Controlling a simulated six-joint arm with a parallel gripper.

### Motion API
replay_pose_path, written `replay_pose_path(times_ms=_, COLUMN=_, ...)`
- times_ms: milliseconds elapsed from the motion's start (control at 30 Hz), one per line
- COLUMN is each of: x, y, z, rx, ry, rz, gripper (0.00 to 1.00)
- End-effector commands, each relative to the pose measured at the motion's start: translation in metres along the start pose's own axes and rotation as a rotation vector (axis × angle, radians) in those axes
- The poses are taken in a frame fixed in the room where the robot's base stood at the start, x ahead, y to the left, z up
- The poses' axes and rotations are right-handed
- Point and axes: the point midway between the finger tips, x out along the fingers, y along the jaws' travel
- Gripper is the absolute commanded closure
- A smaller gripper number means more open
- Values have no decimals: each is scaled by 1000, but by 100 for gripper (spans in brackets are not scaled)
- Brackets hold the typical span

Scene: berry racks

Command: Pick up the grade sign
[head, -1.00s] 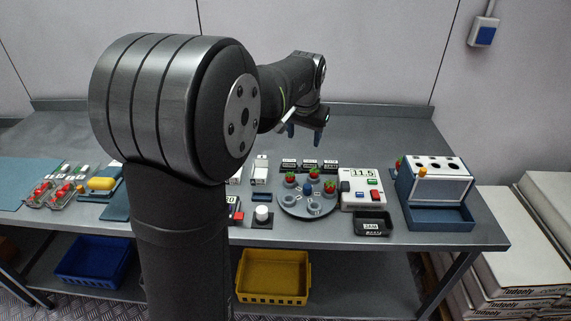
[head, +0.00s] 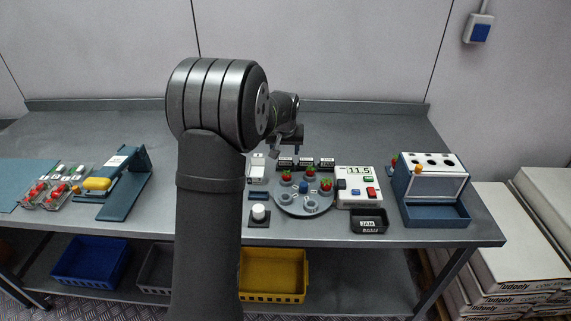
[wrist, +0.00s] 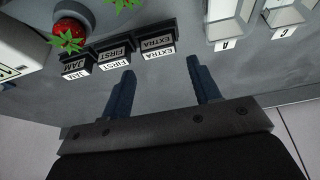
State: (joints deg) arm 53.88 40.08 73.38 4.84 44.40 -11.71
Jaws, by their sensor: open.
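Three small black signs with white labels stand in a row on the bench behind the round berry plate. In the wrist view they read JAM (wrist: 77,66), FIRST (wrist: 114,57) and EXTRA (wrist: 158,43); they also show in the head view, with the JAM sign (head: 327,164) rightmost. Which one is the grade sign cannot be told. My gripper (wrist: 160,70) is open and empty, its fingers pointing toward the EXTRA sign, which lies just beyond the fingertips. In the head view my gripper (head: 286,150) hangs above the signs' left end.
The round plate (head: 290,207) holds strawberries and small cups. A scale (head: 357,200) reading 11.5 and a black JAM tray (head: 369,227) stand right of it. A blue and white box (head: 435,215) is farther right. White label holders (wrist: 225,30) stand beside the EXTRA sign. The bench behind is clear.

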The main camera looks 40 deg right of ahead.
Motion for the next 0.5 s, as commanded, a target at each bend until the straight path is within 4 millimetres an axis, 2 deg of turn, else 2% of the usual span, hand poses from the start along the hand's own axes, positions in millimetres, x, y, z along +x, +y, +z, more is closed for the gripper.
replay_pose_path(times_ms=233, x=15, y=0, z=2, rx=0, ry=-2, rz=0, gripper=44)
replay_pose_path(times_ms=500, x=52, y=1, z=4, rx=0, ry=-1, rz=0, gripper=44)
